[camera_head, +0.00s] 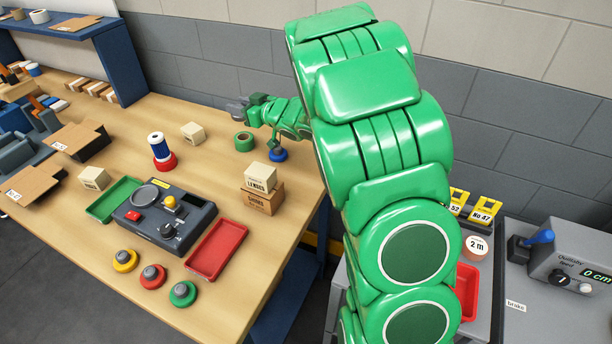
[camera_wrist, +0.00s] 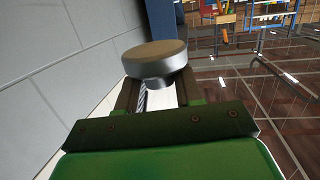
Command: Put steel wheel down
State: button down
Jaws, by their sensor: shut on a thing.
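The steel wheel (camera_wrist: 153,62) is a round disc with a shiny metal side and a dull tan face in the wrist view. My gripper (camera_wrist: 152,88) is shut on it, with a dark finger on each side of its lower part. In the head view my gripper (camera_head: 243,108) is small and far off, reaching left above the back of the wooden workbench (camera_head: 215,160). A grey shape shows at its tip; the wheel's outline there is too small to make out clearly.
Near my gripper are a green ring (camera_head: 243,142), a blue knob (camera_head: 278,154) and a cream block (camera_head: 193,133). A spool on a red base (camera_head: 158,147), stacked boxes (camera_head: 261,188) and a control panel (camera_head: 165,215) stand nearer. A grey wall (camera_head: 230,50) is behind.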

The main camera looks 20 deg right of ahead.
jog(key=s+d+f+n+g+y, duration=0.1)
jog(key=s+d+f, duration=0.2)
jog(key=s+d, duration=0.3)
jog(key=n+g+y, duration=0.1)
send_over(306, 176)
notch_tip(306, 176, down, 4)
jog(key=shift+f, duration=4)
jog(key=shift+f, duration=0.1)
jog(key=c, duration=0.7)
grip_release()
jog(key=shift+c, duration=0.2)
jog(key=v, duration=1.2)
jog(key=shift+d, duration=0.15)
jog(key=shift+w, duration=0.15)
